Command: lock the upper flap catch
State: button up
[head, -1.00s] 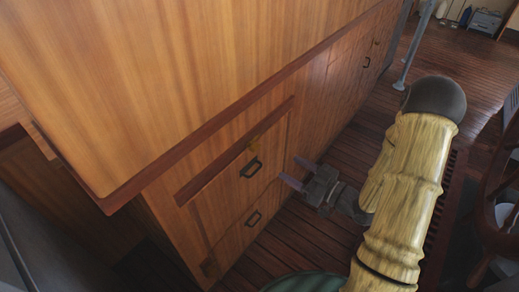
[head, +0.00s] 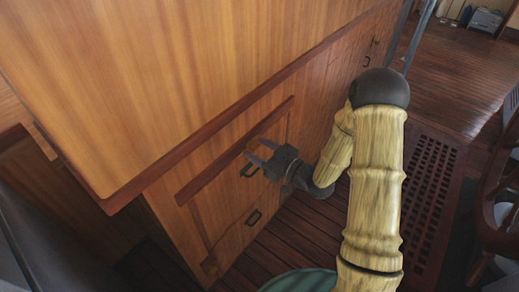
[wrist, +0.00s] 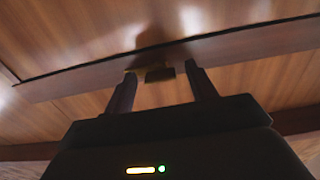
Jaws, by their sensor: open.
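The upper flap catch is a small brass and dark block (wrist: 158,74) on the dark wooden rail (wrist: 80,82) of the cabinet front. In the wrist view it sits between my gripper's fingertips (wrist: 161,70), with a finger to each side. I cannot tell whether the fingers touch it, or which way the catch is turned. The fingers largely hide the catch there.
The cabinet's overhanging top edge (head: 225,132) runs above the rail. Plank floor (head: 300,228) lies open beside the cabinet. A ship's wheel (head: 495,190) stands at the right.

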jog(key=c, duration=1)
jog(key=shift+m, duration=0.3)
jog(key=m+p, duration=0.5)
jog(key=m, duration=0.3)
jog(key=shift+d+r+m, duration=0.1)
jog(key=shift+m, duration=0.2)
jog(key=m+p, duration=0.2)
jog(key=m, duration=0.2)
jog(key=shift+m, duration=0.3)
jog(key=m+p, duration=0.1)
jog(key=m, duration=0.3)
